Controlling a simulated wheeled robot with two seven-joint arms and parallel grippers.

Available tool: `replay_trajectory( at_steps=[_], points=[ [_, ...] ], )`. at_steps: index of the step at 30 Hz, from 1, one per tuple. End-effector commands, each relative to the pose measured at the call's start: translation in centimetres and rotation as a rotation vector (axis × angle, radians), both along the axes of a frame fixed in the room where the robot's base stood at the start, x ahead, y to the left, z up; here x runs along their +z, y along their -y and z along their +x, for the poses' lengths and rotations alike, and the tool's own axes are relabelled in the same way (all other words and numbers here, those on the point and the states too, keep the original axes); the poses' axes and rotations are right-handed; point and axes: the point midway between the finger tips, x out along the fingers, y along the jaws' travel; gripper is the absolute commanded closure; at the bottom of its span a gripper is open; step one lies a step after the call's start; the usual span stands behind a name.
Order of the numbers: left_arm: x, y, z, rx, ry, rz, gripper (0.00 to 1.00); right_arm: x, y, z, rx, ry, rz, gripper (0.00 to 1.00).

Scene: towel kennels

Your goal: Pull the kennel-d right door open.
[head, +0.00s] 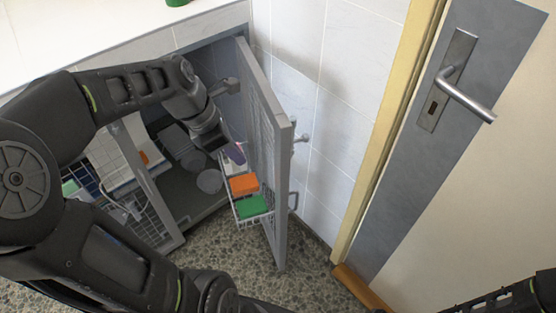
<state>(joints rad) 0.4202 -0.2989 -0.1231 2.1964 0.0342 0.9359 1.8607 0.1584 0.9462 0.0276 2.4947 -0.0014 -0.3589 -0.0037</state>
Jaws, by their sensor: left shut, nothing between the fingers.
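The kennel's right door (262,125), a grey-framed mesh panel, stands swung out from the cabinet front, well open. A handle (293,200) and a latch knob (300,138) show on its outer face, toward the tiled wall. My left gripper (222,147) is shut and empty on the inner side of the door, in front of the kennel opening. Whether it touches the door, I cannot tell. My right gripper is out of view; only part of my right arm shows at the bottom right.
A wire basket (239,213) on the door's inner side holds an orange block (243,184) and a green block (252,206). Round grey items (209,181) lie inside the kennel. A tiled wall (330,130) and a room door with a lever handle (465,95) stand at right.

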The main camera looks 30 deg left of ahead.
Motion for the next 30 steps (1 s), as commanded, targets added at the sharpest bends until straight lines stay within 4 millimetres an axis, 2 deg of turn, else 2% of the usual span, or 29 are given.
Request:
replay_trajectory(
  at_steps=[8, 14, 20, 30],
  points=[
    [-0.1, 0.0, 0.0, -0.001, 0.0, 0.0, 1.0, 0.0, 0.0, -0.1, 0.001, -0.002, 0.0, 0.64],
    [-1.0, 0.2, 0.3, -0.003, -0.001, 0.0, 1.0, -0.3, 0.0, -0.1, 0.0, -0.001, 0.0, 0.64],
    [-3.8, 0.9, 1.1, -0.003, -0.003, -0.002, 1.0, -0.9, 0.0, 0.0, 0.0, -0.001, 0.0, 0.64],
    [-9.8, 2.6, 3.1, -0.005, -0.002, 0.0, 1.0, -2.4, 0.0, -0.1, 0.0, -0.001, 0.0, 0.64]
  ],
)
